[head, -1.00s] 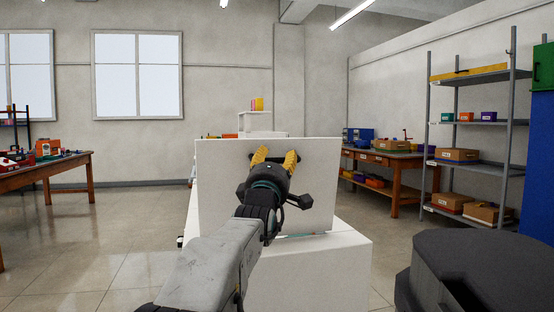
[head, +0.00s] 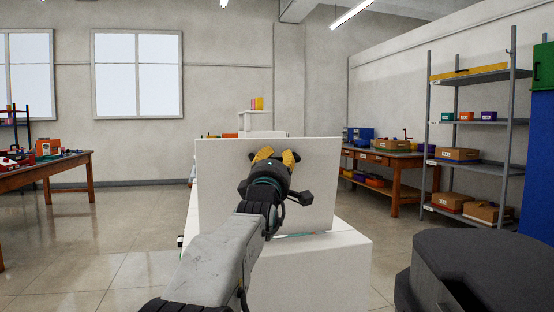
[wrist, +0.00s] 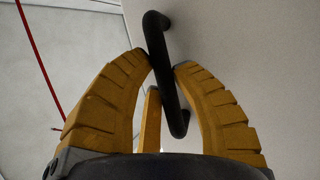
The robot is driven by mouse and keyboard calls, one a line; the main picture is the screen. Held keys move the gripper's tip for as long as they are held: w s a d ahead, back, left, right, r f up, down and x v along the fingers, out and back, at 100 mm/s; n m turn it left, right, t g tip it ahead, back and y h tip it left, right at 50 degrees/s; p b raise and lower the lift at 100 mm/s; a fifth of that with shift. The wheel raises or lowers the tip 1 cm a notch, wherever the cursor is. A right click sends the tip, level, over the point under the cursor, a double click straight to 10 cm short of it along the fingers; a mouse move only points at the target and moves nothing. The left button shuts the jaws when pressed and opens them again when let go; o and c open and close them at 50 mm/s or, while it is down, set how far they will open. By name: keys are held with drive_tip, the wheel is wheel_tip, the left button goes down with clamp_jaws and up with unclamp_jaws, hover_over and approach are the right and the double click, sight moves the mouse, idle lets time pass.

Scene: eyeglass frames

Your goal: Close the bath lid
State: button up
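The bath lid (head: 219,190) is a white flat panel standing upright on the white bath (head: 335,265) in the head view. A black bar handle (wrist: 163,65) sticks out from the lid's pale face in the wrist view. My gripper (head: 276,155) is in front of the lid's upper middle in the head view, which hides the handle. In the wrist view the yellow fingertips of my gripper (wrist: 163,63) lie on both sides of the handle and appear to touch it. A third finger shows lower down between them.
A dark rounded block (head: 485,270) stands at the lower right. A wooden bench (head: 400,170) and a metal shelf (head: 470,125) with boxes are at the right. Another table (head: 60,170) is at the left. The floor at the left is clear.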

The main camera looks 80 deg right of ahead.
clamp_jaws()
drive_tip(key=shift+d, duration=0.1)
